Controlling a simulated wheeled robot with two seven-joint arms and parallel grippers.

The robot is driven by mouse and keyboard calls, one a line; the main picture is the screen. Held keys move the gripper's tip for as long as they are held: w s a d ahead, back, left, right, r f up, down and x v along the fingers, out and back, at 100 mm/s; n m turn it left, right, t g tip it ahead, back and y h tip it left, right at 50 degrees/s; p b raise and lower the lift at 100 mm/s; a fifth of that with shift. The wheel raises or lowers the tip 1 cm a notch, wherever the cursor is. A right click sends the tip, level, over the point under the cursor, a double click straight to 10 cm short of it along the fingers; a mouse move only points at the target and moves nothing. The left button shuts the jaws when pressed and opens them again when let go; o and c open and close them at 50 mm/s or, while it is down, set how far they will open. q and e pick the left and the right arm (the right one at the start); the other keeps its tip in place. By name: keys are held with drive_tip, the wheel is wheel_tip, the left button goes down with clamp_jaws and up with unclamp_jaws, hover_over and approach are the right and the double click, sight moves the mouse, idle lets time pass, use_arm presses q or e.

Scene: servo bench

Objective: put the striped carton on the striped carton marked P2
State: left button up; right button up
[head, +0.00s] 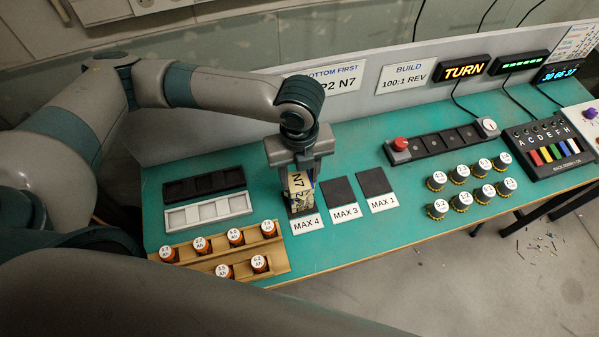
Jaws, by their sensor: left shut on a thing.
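A striped carton marked N7 (297,180) is between the fingers of my left gripper (296,176), which is shut on it and points down. Directly below it, a second carton face with a partly readable mark ending in 2 (299,199) shows on the dark pad behind the MAX 4 label. This looks like the striped carton marked P2, but the mark is only partly visible. The two cartons line up closely, and I cannot tell whether they touch. The gripper and upper carton hide much of the lower one. My right gripper is not in view.
Empty dark pads stand behind the MAX 3 (339,190) and MAX 1 (374,182) labels. A wooden rack (213,262) of orange-bodied cells is at front left. A black tray (205,186) and a white tray (208,211) lie left. Several round-topped pieces (461,204) stand right.

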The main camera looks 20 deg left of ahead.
sight(300, 180)
use_arm(q)
drive_tip(key=shift+f, duration=0.1)
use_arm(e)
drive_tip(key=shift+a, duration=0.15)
use_arm(q)
drive_tip(key=o, duration=1.1)
drive_tip(key=shift+c, duration=0.2)
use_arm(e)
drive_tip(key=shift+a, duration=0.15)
use_arm(q)
drive_tip(key=shift+w+r, duration=0.1)
drive_tip(key=shift+r, duration=0.55)
wheel_tip(300, 180, up, 11)
drive_tip(key=b, duration=0.2)
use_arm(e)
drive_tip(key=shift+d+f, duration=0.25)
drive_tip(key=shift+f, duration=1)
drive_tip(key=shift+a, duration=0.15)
